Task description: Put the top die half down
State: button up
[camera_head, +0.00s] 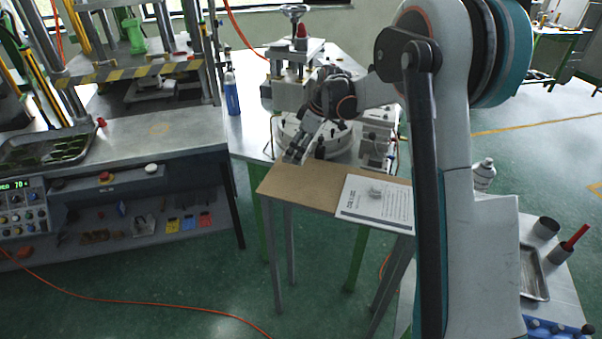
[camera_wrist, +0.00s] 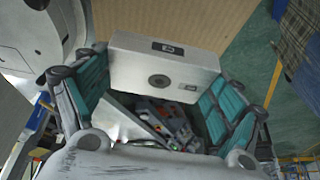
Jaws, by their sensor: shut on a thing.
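The top die half (camera_wrist: 165,72) is a pale grey metal block with a dark slot and a round hole on the face toward the wrist camera. My gripper (camera_wrist: 158,92) is shut on it, with a teal-padded finger at each side. In the head view my gripper (camera_head: 298,150) is over the left back part of a brown board (camera_head: 290,185), beside a white round table. The board shows behind the block in the wrist view. I cannot tell whether the block touches the board. In the head view the block is too small to make out clearly.
The white round table (camera_head: 340,140) and a clamp press (camera_head: 292,85) stand behind. A blue bottle (camera_head: 232,95) is at the left. The board's front middle is bare.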

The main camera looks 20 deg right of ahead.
aim_at(296, 176)
notch_tip(296, 176, down, 9)
jog(key=shift+r+b, duration=0.1)
jog(key=shift+b, duration=0.75)
jog(key=shift+f, duration=0.25)
jog(key=o, duration=1.1)
jog(key=shift+r, duration=0.1)
